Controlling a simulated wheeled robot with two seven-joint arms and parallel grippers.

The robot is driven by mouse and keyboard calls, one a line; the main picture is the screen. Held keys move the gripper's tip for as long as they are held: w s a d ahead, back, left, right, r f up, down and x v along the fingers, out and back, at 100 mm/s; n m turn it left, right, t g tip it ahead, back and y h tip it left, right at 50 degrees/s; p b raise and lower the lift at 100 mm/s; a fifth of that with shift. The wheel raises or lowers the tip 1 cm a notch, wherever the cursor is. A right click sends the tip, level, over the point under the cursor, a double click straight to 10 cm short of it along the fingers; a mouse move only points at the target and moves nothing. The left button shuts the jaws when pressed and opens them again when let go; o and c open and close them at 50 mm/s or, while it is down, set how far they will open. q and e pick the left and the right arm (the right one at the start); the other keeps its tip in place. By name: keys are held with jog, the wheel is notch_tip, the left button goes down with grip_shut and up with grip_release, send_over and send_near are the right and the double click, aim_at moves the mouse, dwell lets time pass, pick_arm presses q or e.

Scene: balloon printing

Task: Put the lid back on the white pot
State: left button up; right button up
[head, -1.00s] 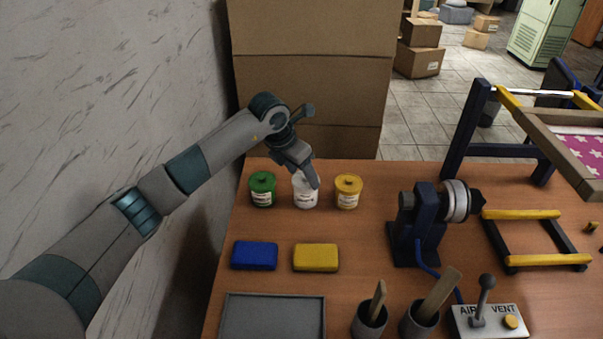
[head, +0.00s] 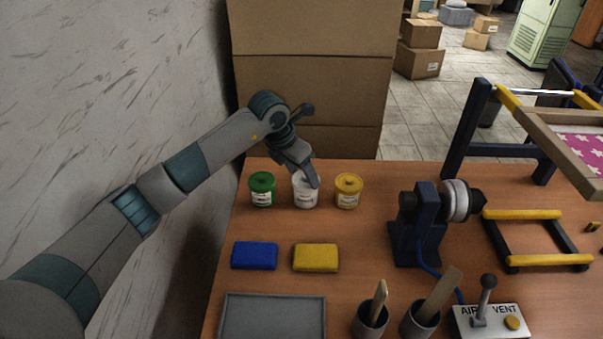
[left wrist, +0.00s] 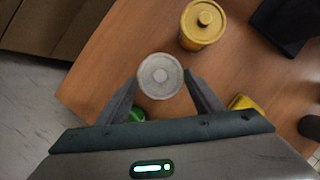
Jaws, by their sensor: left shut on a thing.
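The white pot (head: 304,197) stands upright on the table between the green pot (head: 262,190) and the yellow pot (head: 348,191). My left gripper (head: 310,182) is over its top, tilted down, and partly hides it in the head view. In the left wrist view the round whitish lid (left wrist: 160,77), with a small knob in its middle, sits between the fingertips of my left gripper (left wrist: 160,80), which is shut on it. The lid is at the pot's mouth; I cannot tell whether it rests fully on the rim. My right gripper is not in view.
A blue block (head: 254,256) and a yellow block (head: 316,258) lie in front of the pots. A grey tray (head: 273,296), two cups with wooden sticks and a dark blue machine (head: 418,225) stand nearby. Cardboard boxes (head: 310,90) stand behind the table.

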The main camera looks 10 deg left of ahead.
pick_arm(q)
jog(key=o, duration=1.5)
jog(key=shift+o, duration=0.2)
jog(key=shift+r, duration=0.15)
notch_tip(320, 180, up, 7)
jog(key=p, duration=0.2)
jog(key=shift+p, duration=0.3)
grip_shut()
dwell(0.3)
dwell(1.0)
jog(key=shift+f+b, duration=1.3)
jog(key=shift+f, duration=0.45)
